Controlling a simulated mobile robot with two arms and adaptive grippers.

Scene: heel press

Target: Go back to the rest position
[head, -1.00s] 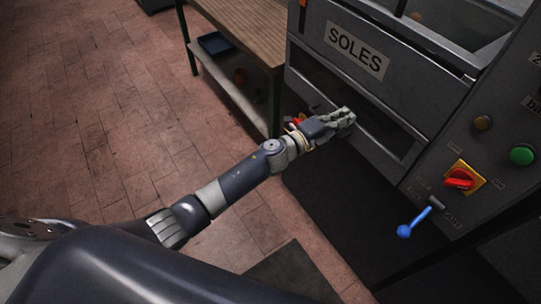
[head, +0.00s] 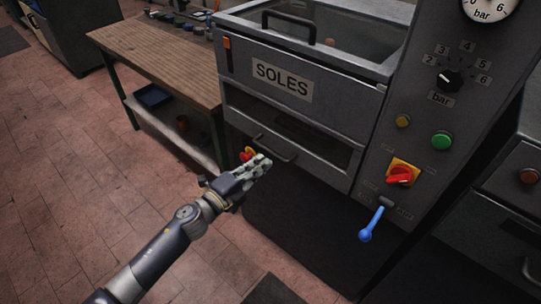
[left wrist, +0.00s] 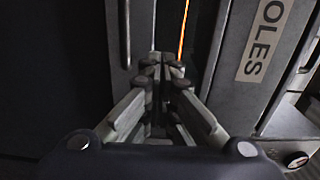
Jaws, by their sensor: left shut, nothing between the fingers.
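My left gripper (head: 262,163) is in front of the lower drawer of the grey press (head: 240,72), close to the drawer's dark bar handle (head: 274,147). Its fingers are shut with nothing between them. In the left wrist view the closed fingers (left wrist: 162,65) point at the dark press front, with the SOLES label (left wrist: 265,40) at the upper right. I cannot tell from the head view how far the fingertips are from the front. My right gripper is not in view.
A wooden workbench (head: 150,50) with a lower shelf stands left of the press. A blue lever (head: 371,225), red switch (head: 400,173), green button (head: 441,141) and pressure dial (head: 450,80) are on the panel. Open tiled floor (head: 70,200) lies at the left.

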